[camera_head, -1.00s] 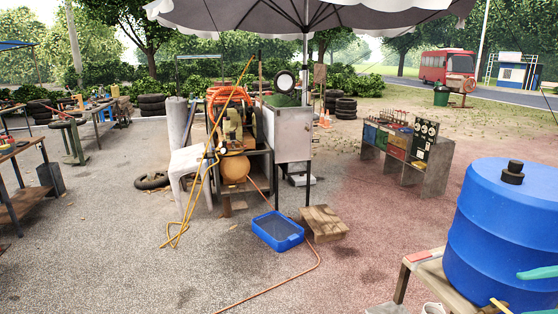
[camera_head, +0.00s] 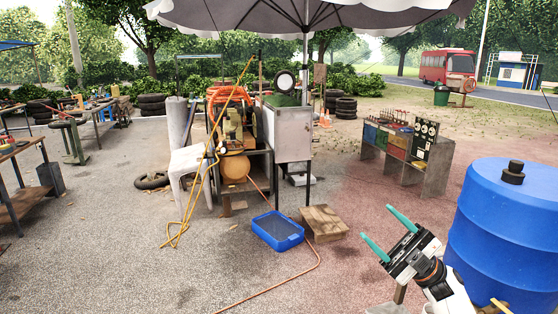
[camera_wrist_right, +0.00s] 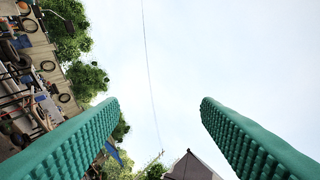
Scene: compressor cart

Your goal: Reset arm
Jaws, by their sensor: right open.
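My right gripper (camera_head: 388,233) is at the lower right of the head view, in front of the blue drum. Its two green fingers are spread apart with nothing between them. In the right wrist view the fingers (camera_wrist_right: 158,105) stand wide apart against the sky. My left gripper is not in view. The compressor cart (camera_head: 240,140) stands at the centre under the umbrella, with an orange hose coiled on top. My right gripper is well apart from it.
A large blue drum (camera_head: 510,235) stands at the right, close to my right arm. A blue tub (camera_head: 278,232) and a wooden step (camera_head: 325,222) are on the ground at centre. A tool bench (camera_head: 437,178) stands further right. The gravel at lower left is clear.

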